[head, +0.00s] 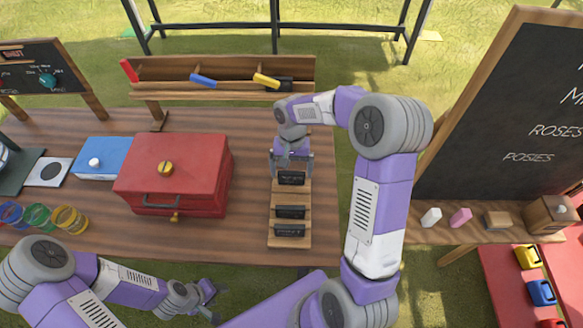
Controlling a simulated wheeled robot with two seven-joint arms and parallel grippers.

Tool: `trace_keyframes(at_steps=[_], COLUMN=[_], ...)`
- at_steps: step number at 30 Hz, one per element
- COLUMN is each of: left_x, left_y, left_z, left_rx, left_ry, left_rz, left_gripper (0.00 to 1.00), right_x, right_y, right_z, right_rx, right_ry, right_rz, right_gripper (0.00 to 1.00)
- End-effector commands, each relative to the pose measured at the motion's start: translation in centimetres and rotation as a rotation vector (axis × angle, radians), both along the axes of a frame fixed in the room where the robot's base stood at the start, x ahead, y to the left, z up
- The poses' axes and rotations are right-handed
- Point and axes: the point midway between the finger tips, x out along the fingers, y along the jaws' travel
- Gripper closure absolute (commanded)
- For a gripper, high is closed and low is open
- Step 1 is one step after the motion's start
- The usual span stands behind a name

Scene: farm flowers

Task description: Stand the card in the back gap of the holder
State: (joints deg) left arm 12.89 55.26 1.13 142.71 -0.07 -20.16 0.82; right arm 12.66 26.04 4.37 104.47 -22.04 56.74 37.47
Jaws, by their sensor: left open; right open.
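The wooden holder (290,242) lies on the table's right part, with its length running front to back. A dark card (291,178) stands at its back end. Two more dark cards, a middle one (290,211) and a front one (289,230), stand nearer the front. My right gripper (290,167) is open, right at the back card, with its fingers at the card's two sides. How deep that card sits in its gap cannot be told. My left gripper (207,291) is open and empty, in front of the table's front edge.
A red box (185,160) with a handle stands left of the holder, and a blue box (98,155) beyond it. A wooden shelf (220,70) stands behind. A chalkboard (510,120) stands at the right.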

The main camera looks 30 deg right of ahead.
Motion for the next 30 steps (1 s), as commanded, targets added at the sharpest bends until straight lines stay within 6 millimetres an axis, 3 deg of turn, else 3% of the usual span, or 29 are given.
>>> trace_keyframes(at_steps=[16, 21, 30], left_x=[0.0, 0.0, 0.0], left_y=[0.0, 0.0, 0.0], left_z=[2.9, 3.2, 3.2], left_rx=[0.000, 0.000, 0.000], left_ry=[0.000, 0.000, 0.000], left_rz=[0.000, 0.000, 0.000], left_gripper=[0.51, 0.51, 0.51], right_x=[1.3, 1.5, 1.6], right_y=[-0.8, -0.9, -1.0], right_z=[10.3, 11.7, 12.0], right_rx=[-0.001, -0.001, -0.001], right_ry=[-0.003, -0.002, -0.001], right_rz=[-0.001, 0.000, 0.000], right_gripper=[0.00, 0.00, 0.00])
